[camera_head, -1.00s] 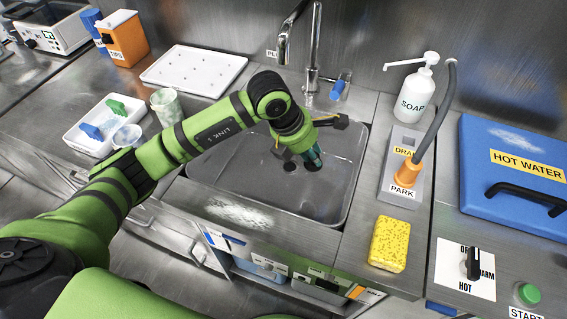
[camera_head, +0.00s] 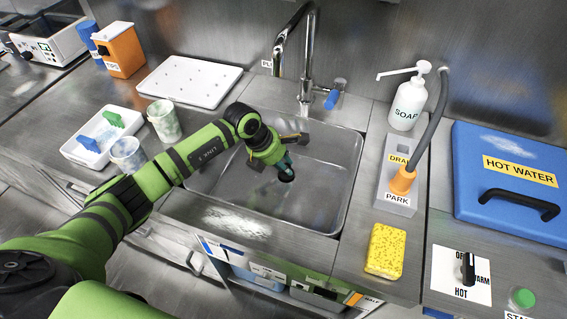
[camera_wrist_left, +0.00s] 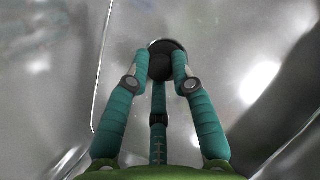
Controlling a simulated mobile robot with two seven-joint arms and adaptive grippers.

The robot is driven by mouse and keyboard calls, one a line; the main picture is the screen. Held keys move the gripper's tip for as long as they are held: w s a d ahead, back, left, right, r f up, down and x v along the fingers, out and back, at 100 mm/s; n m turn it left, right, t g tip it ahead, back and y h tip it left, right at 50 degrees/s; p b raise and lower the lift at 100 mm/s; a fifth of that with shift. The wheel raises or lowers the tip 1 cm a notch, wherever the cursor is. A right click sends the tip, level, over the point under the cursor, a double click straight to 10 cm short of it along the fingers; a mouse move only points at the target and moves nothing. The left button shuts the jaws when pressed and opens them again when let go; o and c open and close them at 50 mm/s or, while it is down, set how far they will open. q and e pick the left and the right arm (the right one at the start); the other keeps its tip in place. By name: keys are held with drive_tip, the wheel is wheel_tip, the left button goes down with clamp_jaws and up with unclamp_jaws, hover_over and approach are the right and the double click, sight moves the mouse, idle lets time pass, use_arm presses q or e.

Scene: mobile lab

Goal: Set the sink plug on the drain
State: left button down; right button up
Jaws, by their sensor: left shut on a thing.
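The black sink plug (camera_wrist_left: 164,64) is between the fingertips of my left gripper (camera_wrist_left: 160,68) in the left wrist view. In the head view, my left gripper (camera_head: 286,172) points down into the steel sink (camera_head: 318,200), with the dark plug (camera_head: 287,178) at its tips. The gripper is shut on the plug. A pale curved rim shows just behind the plug in the wrist view. The drain is not clearly seen, and I cannot tell whether the plug touches the sink floor. My right gripper is not in view.
The faucet (camera_head: 307,75) rises behind the sink. To the right are a soap bottle (camera_head: 408,102), a grey holder (camera_head: 397,200) with a hose, and a yellow sponge (camera_head: 385,251). Cups (camera_head: 164,121) and a white tray (camera_head: 95,137) stand left.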

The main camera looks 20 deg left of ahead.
use_arm(q)
drive_tip(key=shift+f, duration=0.1)
drive_tip(key=c, duration=1.1)
unclamp_jaws()
drive_tip(key=shift+o, duration=0.2)
drive_tip(key=v, duration=1.2)
drive_tip(key=shift+b, duration=0.3)
